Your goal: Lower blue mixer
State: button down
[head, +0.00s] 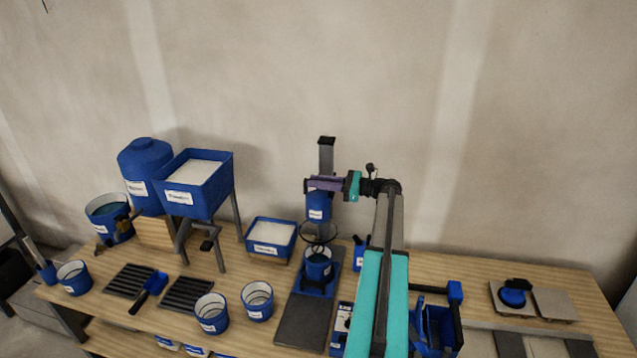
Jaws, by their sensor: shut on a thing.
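The blue mixer (318,206) is a blue cylinder with a white label, mounted on a dark upright post (326,156). It stands above a blue bucket (318,265) on the stand's base. A dark ring (318,232) shows between the mixer and the bucket. My gripper (322,184) is at the top of the mixer, in front of the post, and is shut on the mixer. Its fingertips are small and partly merged with the mixer's top. The mixer's lower end is hard to make out behind the ring.
A blue hopper (213,203) of white powder stands on legs at left, near a blue tank (145,170). A white-filled tray (289,243) is left of the mixer. Buckets (211,324) (257,312) stand in front. Grey tiles (555,304) lie at right.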

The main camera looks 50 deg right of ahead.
aim_at(319, 212)
jog(key=shift+f, duration=0.15)
notch_tip(319, 212, down, 13)
jog(key=b, duration=0.4)
jog(key=shift+s+b, duration=0.1)
jog(key=shift+b, duration=0.3)
jog(key=c, duration=1.6)
grip_release()
jog(key=shift+c, duration=0.2)
jog(key=shift+d, duration=0.1)
jog(key=b+v, duration=0.4)
jog(key=v, duration=0.9)
jog(key=shift+s, duration=0.35)
